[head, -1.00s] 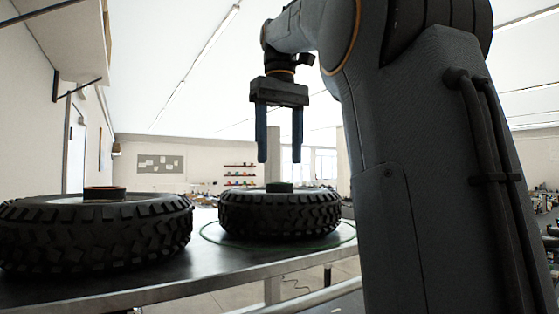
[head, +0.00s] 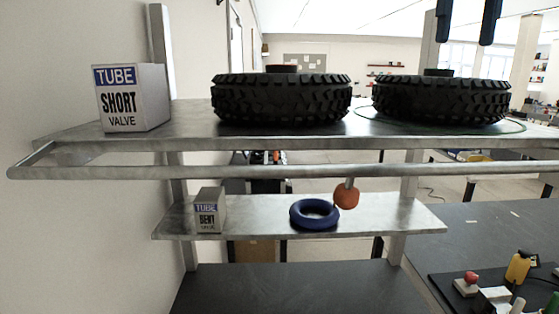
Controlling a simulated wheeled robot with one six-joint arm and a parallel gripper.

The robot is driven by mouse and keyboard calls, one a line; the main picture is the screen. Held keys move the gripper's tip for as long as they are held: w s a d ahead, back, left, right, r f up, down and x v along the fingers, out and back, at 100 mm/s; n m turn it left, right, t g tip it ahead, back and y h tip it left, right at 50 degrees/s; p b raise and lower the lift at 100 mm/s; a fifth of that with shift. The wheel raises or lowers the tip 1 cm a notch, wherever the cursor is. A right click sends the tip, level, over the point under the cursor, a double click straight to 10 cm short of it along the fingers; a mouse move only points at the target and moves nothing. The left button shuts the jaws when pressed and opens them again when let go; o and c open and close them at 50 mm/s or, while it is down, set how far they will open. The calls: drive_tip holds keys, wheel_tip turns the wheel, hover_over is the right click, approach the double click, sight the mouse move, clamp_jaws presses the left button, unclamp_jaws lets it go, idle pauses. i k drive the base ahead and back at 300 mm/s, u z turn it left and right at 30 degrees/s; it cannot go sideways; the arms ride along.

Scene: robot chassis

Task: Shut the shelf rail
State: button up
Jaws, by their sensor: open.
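The shelf rail (head: 250,172) is a grey metal bar running across the front of the upper shelf (head: 180,131), just below its front edge. Its left end bends back toward the shelf; its right end runs out of the picture. An orange ball knob (head: 346,196) on a short stem shows under the rail, right of the middle. Whether the knob joins the rail, I cannot tell. My gripper (head: 465,30) is at the top right, fingers pointing down, open and empty. It appears high above the right tire, well away from the rail.
Two tires (head: 281,100) (head: 441,99) and a "TUBE SHORT VALVE" box (head: 131,97) are on the upper shelf. The lower shelf (head: 260,222) holds a "TUBE BENT VALVE" box (head: 210,210) and a blue ring (head: 314,214). A dark table (head: 480,235) with small items is at right.

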sight(346, 197)
drive_tip(key=k, duration=1.3)
